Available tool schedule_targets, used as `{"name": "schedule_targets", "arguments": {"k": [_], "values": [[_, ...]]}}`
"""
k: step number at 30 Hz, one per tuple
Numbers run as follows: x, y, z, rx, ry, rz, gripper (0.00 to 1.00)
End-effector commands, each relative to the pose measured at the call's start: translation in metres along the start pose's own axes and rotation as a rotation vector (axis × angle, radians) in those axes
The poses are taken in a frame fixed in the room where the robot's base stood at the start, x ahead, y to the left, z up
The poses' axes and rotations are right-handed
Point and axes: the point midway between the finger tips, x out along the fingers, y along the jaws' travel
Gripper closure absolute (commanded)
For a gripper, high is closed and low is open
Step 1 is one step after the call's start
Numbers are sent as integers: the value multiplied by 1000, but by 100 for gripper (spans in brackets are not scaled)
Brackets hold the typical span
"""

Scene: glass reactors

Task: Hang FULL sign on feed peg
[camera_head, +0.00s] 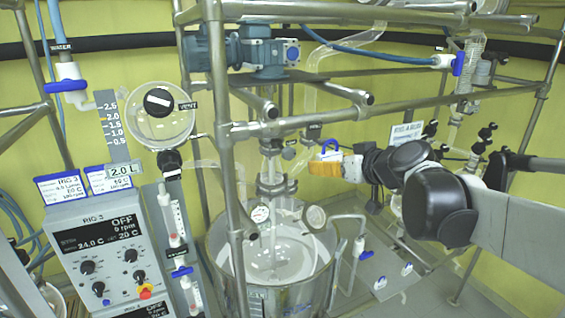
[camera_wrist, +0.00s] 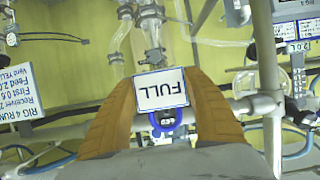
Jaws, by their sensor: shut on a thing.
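My gripper (camera_head: 323,166) is shut on the FULL sign (camera_wrist: 161,88), held between its two orange fingers. In the wrist view the white sign's text reads upside down. In the head view only a small blue-and-white part of the sign (camera_head: 331,147) shows above the fingers. The sign is in mid-air, right of the central glass column. I cannot make out the feed peg for certain in either view. A round glass vessel (camera_head: 161,116) with a VENT label and a level scale (camera_head: 114,125) stands at the left, well apart from my gripper.
Steel frame tubes (camera_head: 224,130) stand between my gripper and the left vessel. A large glass reactor (camera_head: 275,262) is below, with gauges at its top. A control panel (camera_head: 107,262) is at lower left. A printed notice (camera_wrist: 22,95) shows at the wrist view's left.

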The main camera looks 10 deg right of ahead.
Motion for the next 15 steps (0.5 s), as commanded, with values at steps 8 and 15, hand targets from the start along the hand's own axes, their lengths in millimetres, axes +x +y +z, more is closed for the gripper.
{"name": "schedule_targets", "arguments": {"k": [8,15], "values": [[15,-1,-5,-2,-1,-2,72],[27,0,-10,-1,0,-1,72]]}}
